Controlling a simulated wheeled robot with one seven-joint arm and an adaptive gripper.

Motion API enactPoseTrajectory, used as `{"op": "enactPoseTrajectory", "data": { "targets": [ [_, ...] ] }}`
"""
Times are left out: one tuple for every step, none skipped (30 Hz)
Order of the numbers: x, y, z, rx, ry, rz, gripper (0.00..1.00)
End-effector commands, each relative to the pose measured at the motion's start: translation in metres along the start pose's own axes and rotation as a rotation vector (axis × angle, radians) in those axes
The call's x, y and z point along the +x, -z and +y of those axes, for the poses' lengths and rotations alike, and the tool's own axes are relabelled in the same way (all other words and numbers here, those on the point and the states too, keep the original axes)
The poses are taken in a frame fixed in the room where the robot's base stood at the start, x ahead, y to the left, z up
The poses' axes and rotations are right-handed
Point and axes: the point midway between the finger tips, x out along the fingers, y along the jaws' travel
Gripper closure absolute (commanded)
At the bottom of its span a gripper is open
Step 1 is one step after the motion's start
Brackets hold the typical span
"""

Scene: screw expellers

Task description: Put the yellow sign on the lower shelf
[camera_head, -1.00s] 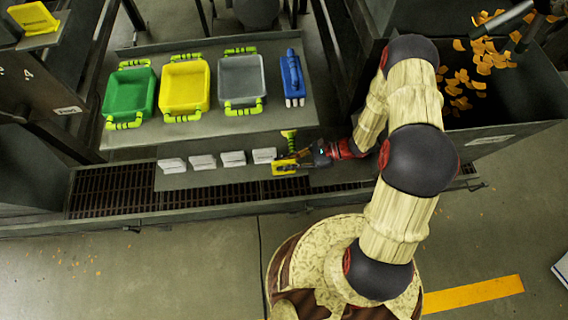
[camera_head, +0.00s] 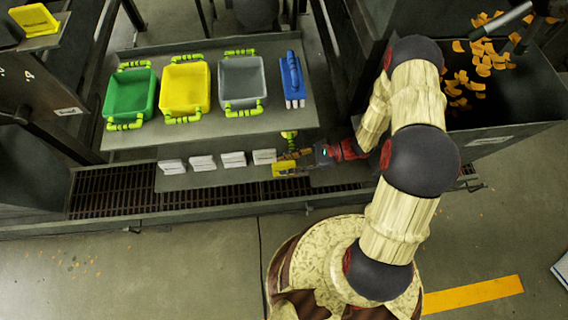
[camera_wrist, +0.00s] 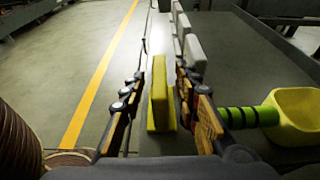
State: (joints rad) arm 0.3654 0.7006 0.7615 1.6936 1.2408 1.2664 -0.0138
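The yellow sign (camera_head: 284,170) is at the right end of the row on the lower shelf (camera_head: 205,180). In the wrist view the sign (camera_wrist: 160,95) stands upright, edge-on, between my fingers. My gripper (camera_head: 297,164) reaches in from the right. In the wrist view my gripper (camera_wrist: 160,105) is open, with one finger on each side of the sign. A clear gap shows on the left; the right finger is very close, and I cannot tell whether it touches. The sign's base is partly hidden.
Several white card blocks (camera_head: 233,159) line the lower shelf left of the sign. A lime-green handled item (camera_wrist: 295,115) sticks out close to my right finger. Green (camera_head: 130,92), yellow (camera_head: 184,85) and grey (camera_head: 242,80) trays and a blue tool (camera_head: 291,78) rest above.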

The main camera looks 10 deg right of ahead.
Motion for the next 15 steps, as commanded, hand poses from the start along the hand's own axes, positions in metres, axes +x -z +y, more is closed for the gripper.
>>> {"op": "enactPoseTrajectory", "data": {
  "targets": [
    [-0.010,-0.002,-0.001,0.000,0.004,0.000,0.69],
    [-0.015,-0.002,-0.001,0.001,0.005,0.000,0.69],
    [-0.022,-0.002,-0.001,0.001,0.005,0.000,0.69],
    [-0.027,-0.002,-0.001,0.001,0.005,0.000,0.69],
    [-0.032,-0.002,-0.001,0.001,0.005,0.000,0.69],
    [-0.038,-0.002,-0.001,0.001,0.004,0.001,0.69],
    [-0.043,-0.001,-0.001,0.001,0.005,0.001,0.69],
    [-0.047,-0.001,-0.001,0.001,0.004,0.001,0.69],
    [-0.052,-0.001,0.000,0.000,0.003,0.001,0.69],
    [-0.055,-0.001,0.000,0.001,0.003,0.000,0.69],
    [-0.058,-0.001,0.000,0.001,0.003,0.000,0.69],
    [-0.060,-0.001,0.000,0.001,0.002,0.000,0.69],
    [-0.062,-0.001,0.000,0.001,0.001,0.000,0.69],
    [-0.063,0.000,0.000,0.001,0.001,0.000,0.69],
    [-0.065,0.000,0.000,0.001,0.001,0.000,0.69]
  ]
}}
